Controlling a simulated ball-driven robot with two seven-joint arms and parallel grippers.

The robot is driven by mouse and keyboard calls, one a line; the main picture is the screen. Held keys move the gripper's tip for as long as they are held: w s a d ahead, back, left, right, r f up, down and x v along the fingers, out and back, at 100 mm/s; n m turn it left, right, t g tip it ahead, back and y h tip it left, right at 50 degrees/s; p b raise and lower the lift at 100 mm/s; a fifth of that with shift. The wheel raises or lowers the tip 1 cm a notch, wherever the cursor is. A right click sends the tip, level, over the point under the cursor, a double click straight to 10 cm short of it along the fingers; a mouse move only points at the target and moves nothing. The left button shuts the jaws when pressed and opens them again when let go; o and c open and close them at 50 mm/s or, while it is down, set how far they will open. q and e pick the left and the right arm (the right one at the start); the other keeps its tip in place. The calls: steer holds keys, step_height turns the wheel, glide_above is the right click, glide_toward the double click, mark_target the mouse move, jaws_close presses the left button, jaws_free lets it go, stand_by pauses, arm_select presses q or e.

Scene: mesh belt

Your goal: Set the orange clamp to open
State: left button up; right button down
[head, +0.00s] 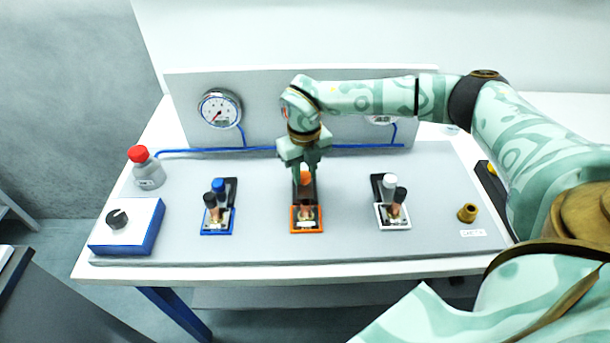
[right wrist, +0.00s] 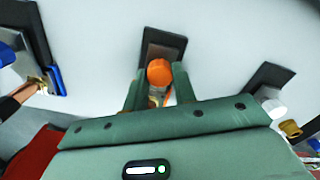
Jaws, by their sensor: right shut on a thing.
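The orange clamp (head: 306,226) stands in the middle of the grey board, on an orange-edged base with a white label. Its orange-tipped handle is at my right gripper (head: 305,172), which comes down on it from above. In the right wrist view the orange tip (right wrist: 159,72) sits between the two green fingers of my right gripper (right wrist: 158,88), which are shut on the handle. The fingers hide part of the clamp, so the exact angle of its handle is hard to tell. My left gripper is not in view.
A blue clamp (head: 217,207) stands to the left and a white clamp (head: 392,205) to the right. A red-capped bottle (head: 148,168), a blue box with a black knob (head: 127,226), a gauge (head: 219,108) and a brass fitting (head: 467,213) are also around. The board's front strip is clear.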

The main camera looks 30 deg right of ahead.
mark_target(305, 172)
steer(key=shift+w+d+r, duration=0.15)
steer(key=shift+w+d, duration=0.05)
steer(key=shift+w, duration=0.1)
steer(key=c, duration=1.1)
jaws_free()
steer(key=shift+w+d, duration=0.1)
step_height(305, 172, up, 16)
steer(key=shift+r+p, duration=0.1)
steer(key=shift+p, duration=1.1)
